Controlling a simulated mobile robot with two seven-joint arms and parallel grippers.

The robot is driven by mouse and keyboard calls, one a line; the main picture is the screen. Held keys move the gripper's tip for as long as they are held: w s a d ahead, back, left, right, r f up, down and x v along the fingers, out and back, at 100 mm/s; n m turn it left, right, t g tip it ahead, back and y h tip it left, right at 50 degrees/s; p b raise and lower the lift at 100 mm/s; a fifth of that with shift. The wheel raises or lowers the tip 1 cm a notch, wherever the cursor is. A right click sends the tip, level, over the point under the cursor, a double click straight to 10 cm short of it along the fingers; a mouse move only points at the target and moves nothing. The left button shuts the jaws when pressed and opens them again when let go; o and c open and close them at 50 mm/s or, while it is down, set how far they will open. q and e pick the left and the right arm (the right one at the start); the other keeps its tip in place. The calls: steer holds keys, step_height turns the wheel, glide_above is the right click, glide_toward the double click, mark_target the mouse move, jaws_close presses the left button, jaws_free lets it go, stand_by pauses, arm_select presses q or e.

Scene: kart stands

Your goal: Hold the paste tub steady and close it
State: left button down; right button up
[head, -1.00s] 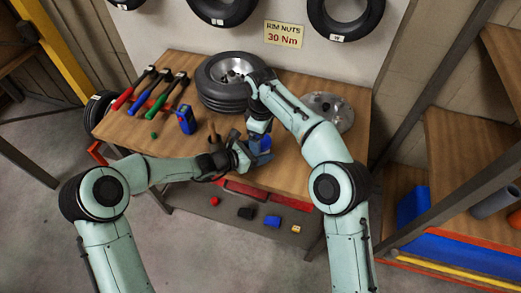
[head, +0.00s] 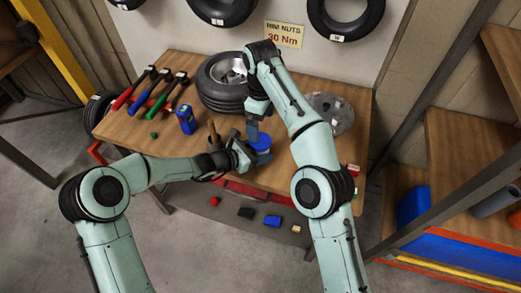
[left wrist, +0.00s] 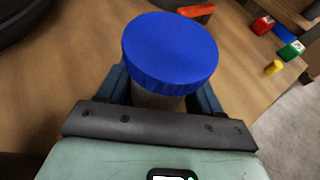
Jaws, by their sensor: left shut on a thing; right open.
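The paste tub (left wrist: 155,98) stands at the bench's front, pale-bodied, with a wide ribbed blue lid (left wrist: 170,48) on top. The lid also shows in the head view (head: 262,143). It looks level on the tub; I cannot tell how tight it is. My left gripper (head: 247,156) is shut around the tub's body below the lid, one finger on each side in the left wrist view. My right gripper (head: 253,131) is open and empty, pointing down just above and behind the lid, apart from it as far as I can see. The tub's lower part is hidden.
A tyred wheel (head: 222,95) and a metal disc (head: 335,118) lie behind. Coloured-handled tools (head: 160,95) and a blue-yellow device (head: 186,120) are at left. A brown handle (head: 212,131) stands close by the left gripper. Small coloured blocks (left wrist: 263,25) lie near the right edge.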

arm_select(q)
steer(key=shift+c, duration=0.5)
jaws_free()
steer(key=shift+a, duration=0.1)
steer(key=v, duration=1.3)
steer(key=shift+s+r, duration=0.15)
